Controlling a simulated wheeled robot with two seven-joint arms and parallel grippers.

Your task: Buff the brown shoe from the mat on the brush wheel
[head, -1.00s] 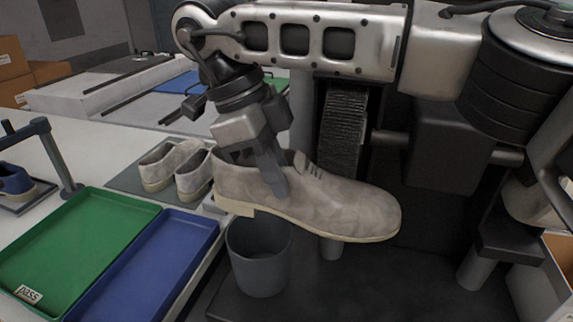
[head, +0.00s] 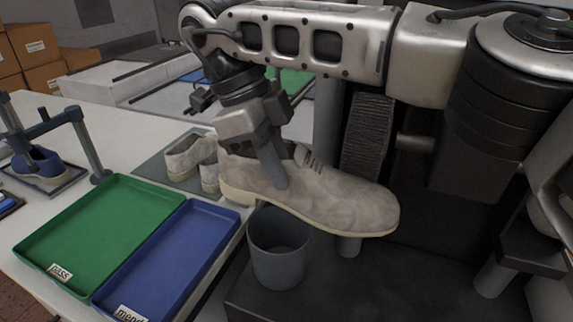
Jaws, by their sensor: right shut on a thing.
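My right gripper (head: 272,165) is shut on a greyish-beige laced shoe (head: 335,203), gripping it by the collar with its toe to the right. The shoe is held in the air in front of the brush wheel (head: 367,135), a dark bristled wheel partly hidden behind the shoe and my arm. I cannot tell whether the shoe touches the wheel. The grey mat (head: 152,168) on the table bears similar greyish-beige shoes (head: 190,155), partly hidden by the held shoe. The held shoe looks grey-beige rather than clearly brown. My left gripper is not in view.
A green tray labelled pass (head: 105,222) and a blue tray labelled mend (head: 170,262) lie on the white table. A grey bin (head: 278,262) stands below the held shoe. A blue shoe (head: 40,162) sits under a dark frame (head: 85,140) at left. Boxes stand behind.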

